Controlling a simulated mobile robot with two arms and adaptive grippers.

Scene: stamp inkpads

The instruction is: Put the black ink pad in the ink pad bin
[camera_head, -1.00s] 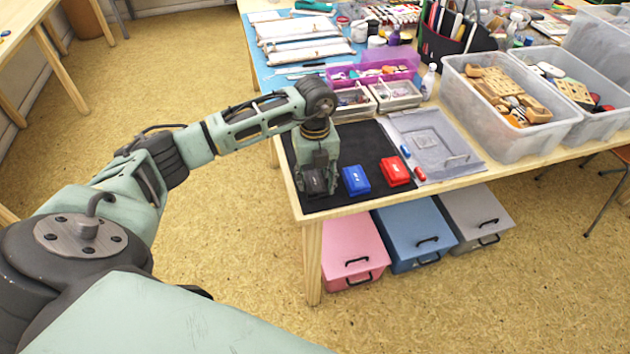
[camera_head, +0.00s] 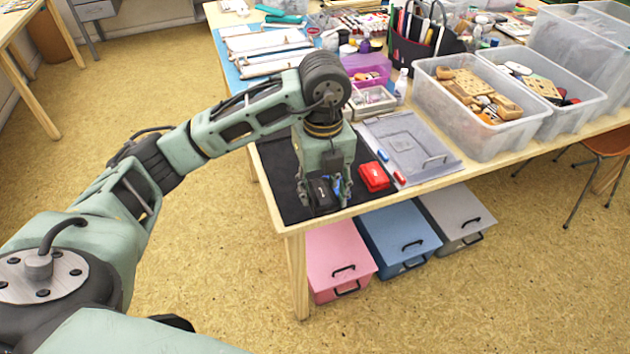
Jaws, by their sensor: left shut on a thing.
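The black ink pad (camera_head: 321,193) is between the fingers of my left gripper (camera_head: 323,198), over the front part of the black mat (camera_head: 290,203). My left gripper points down and is shut on it; the pad seems a little above the mat. The blue ink pad (camera_head: 346,187) is mostly hidden behind the gripper, just to its right. The red ink pad (camera_head: 374,177) lies further right on the mat. Which container is the ink pad bin I cannot tell. My right gripper is not in view.
A shallow grey tray (camera_head: 440,162) lies right of the mat, with small blue and red items at its left edge. Large clear bins (camera_head: 487,144) stand further right. Pink (camera_head: 335,255), blue (camera_head: 393,232) and grey (camera_head: 452,207) lidded boxes stand below the table.

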